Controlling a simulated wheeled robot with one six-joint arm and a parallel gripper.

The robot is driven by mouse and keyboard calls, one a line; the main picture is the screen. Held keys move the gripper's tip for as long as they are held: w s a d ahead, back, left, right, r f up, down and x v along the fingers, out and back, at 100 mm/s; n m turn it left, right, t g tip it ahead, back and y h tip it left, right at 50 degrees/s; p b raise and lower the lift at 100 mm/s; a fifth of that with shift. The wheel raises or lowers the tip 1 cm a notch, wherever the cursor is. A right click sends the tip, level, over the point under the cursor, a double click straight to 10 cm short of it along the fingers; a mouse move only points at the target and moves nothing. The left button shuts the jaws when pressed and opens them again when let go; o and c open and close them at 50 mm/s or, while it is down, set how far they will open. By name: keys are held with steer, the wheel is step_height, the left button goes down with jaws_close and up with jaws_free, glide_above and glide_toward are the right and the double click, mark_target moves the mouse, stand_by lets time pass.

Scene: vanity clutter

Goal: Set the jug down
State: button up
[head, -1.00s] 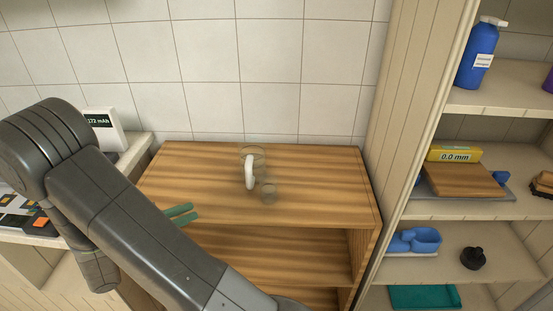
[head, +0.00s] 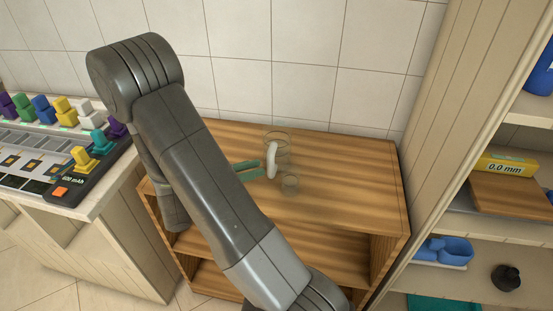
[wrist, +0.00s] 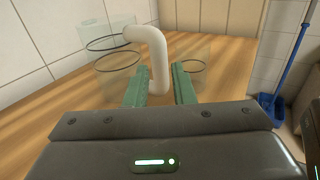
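The jug (head: 279,139) is clear glass with a white curved handle (head: 272,160). It stands upright on the wooden cabinet top (head: 345,185), towards the back. My gripper (head: 258,169) has green fingers, parted and empty, just left of the handle in the head view. In the wrist view the jug (wrist: 113,48) is at upper left. Its handle (wrist: 158,60) shows in the gap between the fingertips of my gripper (wrist: 160,80); I cannot tell whether they touch it.
A small clear glass (head: 290,184) stands close to the jug, in front of it in the head view. A tiled wall is behind. A shelf unit (head: 452,233) rises at the right. A counter with coloured pieces (head: 85,160) is at the left. The cabinet top's right side is clear.

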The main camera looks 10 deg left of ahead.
mark_target(271, 163)
steer(key=shift+x, duration=2.75)
steer(key=shift+a+r, duration=0.1)
steer(key=shift+c, duration=0.2)
jaws_close()
